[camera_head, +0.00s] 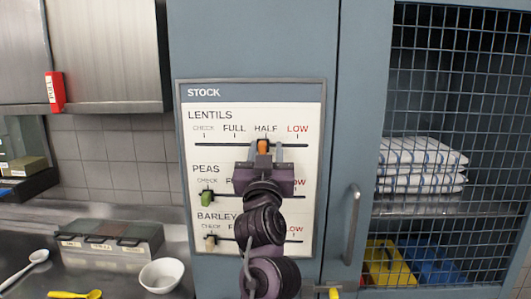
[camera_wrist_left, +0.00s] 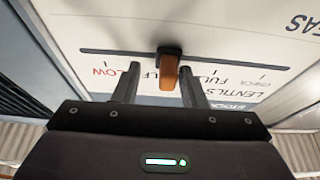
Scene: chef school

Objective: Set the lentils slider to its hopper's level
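The STOCK board (camera_head: 315,120) on the blue cabinet has three slider tracks. The lentils slider (camera_head: 263,146) has an orange knob and stands under HALF on the top track; it also shows in the left wrist view (camera_wrist_left: 168,72). My left gripper (camera_head: 265,150) is at the knob, with one finger on each side. In the left wrist view its fingers (camera_wrist_left: 159,88) are apart, with gaps visible beside the knob. My left arm hides parts of the peas and barley rows. My right gripper is out of view. No lentils hopper level can be read.
The green peas slider (camera_head: 207,198) and beige barley slider (camera_head: 210,243) stand at CHECK. A cabinet door handle (camera_head: 352,223) and mesh door (camera_head: 450,130) are to the right. A labelled lidded box (camera_head: 108,240) and white bowl (camera_head: 161,275) stand on the left counter.

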